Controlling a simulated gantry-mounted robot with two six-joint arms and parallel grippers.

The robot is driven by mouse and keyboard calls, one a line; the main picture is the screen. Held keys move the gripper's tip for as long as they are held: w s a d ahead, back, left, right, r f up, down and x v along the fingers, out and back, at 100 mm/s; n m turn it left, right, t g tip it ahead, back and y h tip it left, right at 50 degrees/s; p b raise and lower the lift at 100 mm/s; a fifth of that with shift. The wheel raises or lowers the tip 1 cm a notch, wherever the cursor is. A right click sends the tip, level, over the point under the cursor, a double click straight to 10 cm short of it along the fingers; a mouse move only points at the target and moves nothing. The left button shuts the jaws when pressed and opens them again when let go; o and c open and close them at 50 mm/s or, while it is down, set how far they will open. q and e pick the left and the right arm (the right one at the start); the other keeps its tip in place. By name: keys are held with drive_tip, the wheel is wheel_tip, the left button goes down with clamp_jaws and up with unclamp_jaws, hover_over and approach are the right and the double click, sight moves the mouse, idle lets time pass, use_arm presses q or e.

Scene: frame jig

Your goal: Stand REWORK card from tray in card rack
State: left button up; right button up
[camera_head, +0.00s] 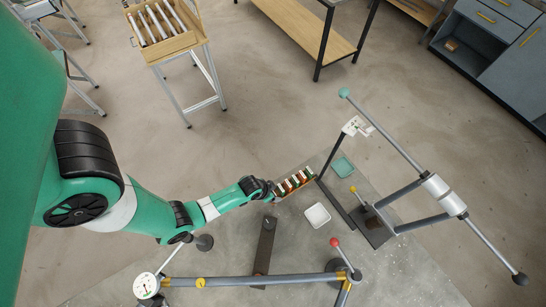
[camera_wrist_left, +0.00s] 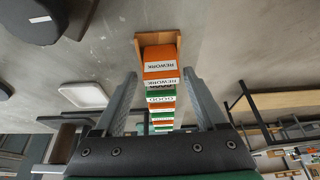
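A small wooden holder (camera_head: 281,198) carries a row of orange and green cards (camera_head: 296,181) with white labels. In the left wrist view the nearest label of the orange cards (camera_wrist_left: 161,67) reads REWORK; green ones (camera_wrist_left: 160,93) stand among them. The wooden end (camera_wrist_left: 139,44) of the holder shows at the top. My left gripper (camera_head: 272,190) is at the left end of the holder. In the left wrist view its two fingers (camera_wrist_left: 160,80) are apart, one on each side of the card row; contact is unclear. I cannot identify a separate card rack. My right gripper is out of view.
A white tray (camera_head: 317,216) and a teal tray (camera_head: 342,168) lie on the grey table (camera_head: 400,270). A dark post with a white fitting (camera_head: 356,126) and grey frame tubes (camera_head: 255,281) stand around. Bare table lies at lower right.

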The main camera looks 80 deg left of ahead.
use_arm(q)
drive_tip(key=shift+o, duration=0.8)
drive_tip(key=p+v, duration=0.8)
drive_tip(key=v, duration=0.3)
drive_tip(key=shift+r, duration=0.3)
drive_tip(key=shift+s+d, duration=0.1)
